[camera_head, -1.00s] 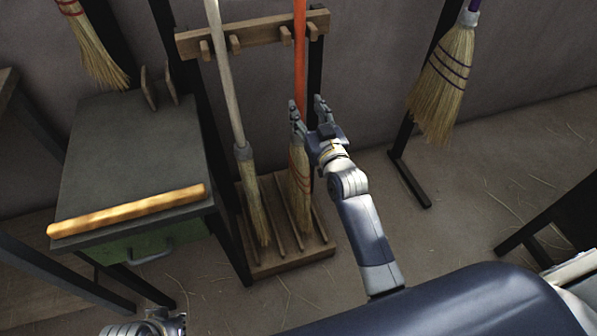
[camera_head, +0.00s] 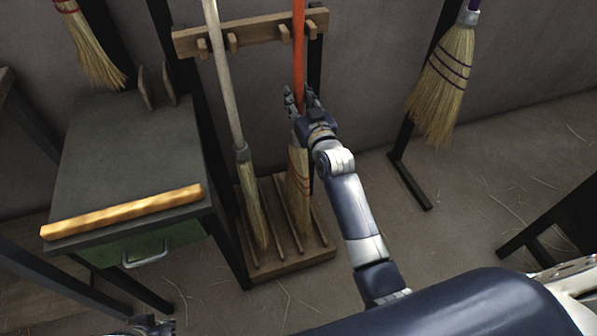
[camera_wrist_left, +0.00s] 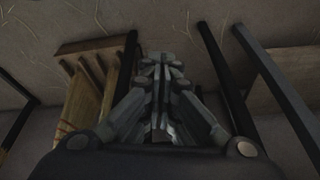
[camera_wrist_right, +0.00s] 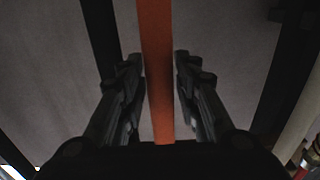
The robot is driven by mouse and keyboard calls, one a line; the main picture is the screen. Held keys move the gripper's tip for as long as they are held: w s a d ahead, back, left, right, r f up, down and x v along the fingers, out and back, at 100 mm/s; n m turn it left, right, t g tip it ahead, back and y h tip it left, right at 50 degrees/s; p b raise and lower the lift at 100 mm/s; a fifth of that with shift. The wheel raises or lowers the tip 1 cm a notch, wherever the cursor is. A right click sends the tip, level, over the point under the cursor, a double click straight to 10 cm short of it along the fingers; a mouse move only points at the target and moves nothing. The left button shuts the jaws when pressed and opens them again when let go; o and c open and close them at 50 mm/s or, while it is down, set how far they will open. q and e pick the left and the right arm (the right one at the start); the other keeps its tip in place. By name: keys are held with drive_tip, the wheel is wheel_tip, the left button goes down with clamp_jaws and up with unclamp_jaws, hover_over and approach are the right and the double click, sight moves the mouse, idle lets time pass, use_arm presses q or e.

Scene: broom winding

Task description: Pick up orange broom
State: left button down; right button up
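The orange broom has an orange handle (camera_head: 299,45) and straw bristles (camera_head: 299,185). It stands upright in a wooden rack (camera_head: 290,262). My right gripper (camera_head: 301,99) is at the lower handle, just above the bristles. In the right wrist view the orange handle (camera_wrist_right: 157,75) runs between the two fingers (camera_wrist_right: 156,75), with a narrow gap on each side, so the gripper is open around it. My left gripper (camera_wrist_left: 163,65) has its fingers together and empty in the left wrist view. Only a bit of the left arm shows at the head view's bottom edge.
A broom with a pale handle (camera_head: 226,80) stands left of the orange one in the rack. A purple-banded broom (camera_head: 442,85) hangs at right. A small table (camera_head: 130,150) with a yellowish wooden bar (camera_head: 122,211) stands at left. Another broom (camera_head: 92,50) hangs upper left.

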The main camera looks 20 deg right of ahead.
clamp_jaws()
drive_tip(key=shift+r, duration=0.15)
drive_tip(key=shift+r, duration=0.1)
